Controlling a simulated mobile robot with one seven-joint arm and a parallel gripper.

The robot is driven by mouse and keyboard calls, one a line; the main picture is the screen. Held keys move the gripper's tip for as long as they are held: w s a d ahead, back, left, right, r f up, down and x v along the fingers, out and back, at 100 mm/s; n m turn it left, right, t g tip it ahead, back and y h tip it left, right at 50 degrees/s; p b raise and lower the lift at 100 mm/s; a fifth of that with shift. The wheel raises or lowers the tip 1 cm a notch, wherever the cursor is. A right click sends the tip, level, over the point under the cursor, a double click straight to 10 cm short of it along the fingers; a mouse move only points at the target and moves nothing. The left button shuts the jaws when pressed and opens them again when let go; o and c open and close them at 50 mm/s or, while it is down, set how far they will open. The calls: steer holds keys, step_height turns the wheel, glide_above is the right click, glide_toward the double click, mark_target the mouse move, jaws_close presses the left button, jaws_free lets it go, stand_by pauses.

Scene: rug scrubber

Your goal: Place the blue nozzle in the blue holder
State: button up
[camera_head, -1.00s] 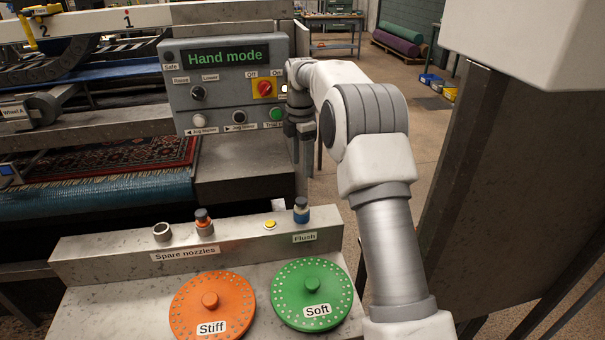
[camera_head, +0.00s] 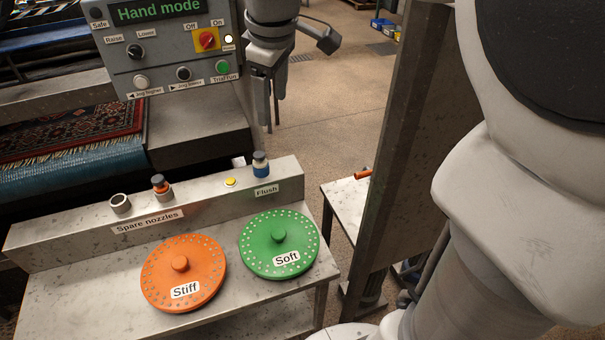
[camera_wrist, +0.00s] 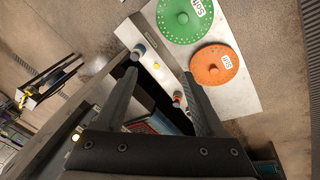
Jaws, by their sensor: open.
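A blue piece with a dark cap (camera_head: 261,165) stands upright on the ledge above the "Flush" label; I cannot tell nozzle from holder in it. It also shows in the wrist view (camera_wrist: 140,50), near the left fingertip. An orange nozzle (camera_head: 161,187) with a dark cap stands at "Spare nozzles", beside an empty grey ring-shaped holder (camera_head: 120,203). No separate blue holder is clearly visible. My gripper (camera_head: 264,118) points down, open and empty, right of the control panel and beyond the ledge. Its spread fingers (camera_wrist: 160,74) show in the wrist view.
A yellow button (camera_head: 230,182) sits left of the blue piece. Orange "Stiff" (camera_head: 184,272) and green "Soft" (camera_head: 279,243) discs lie on the bench. The control panel (camera_head: 165,50) is close to my gripper. A tall dark panel (camera_head: 395,150) stands at right.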

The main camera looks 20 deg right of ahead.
steer(key=s+f+m+t, duration=0.1)
steer(key=s+m, duration=0.3)
steer(key=s, duration=0.5)
steer(key=s+f+m+t, duration=0.1)
steer(key=s+f+m, duration=0.3)
steer(key=s, duration=0.5)
steer(key=shift+s+d+m, duration=0.15)
steer(key=shift+s+m, duration=0.1)
steer(key=shift+m, duration=0.45)
steer(key=shift+r+p, duration=0.8)
steer(key=shift+p, duration=0.05)
steer(key=shift+c, duration=0.2)
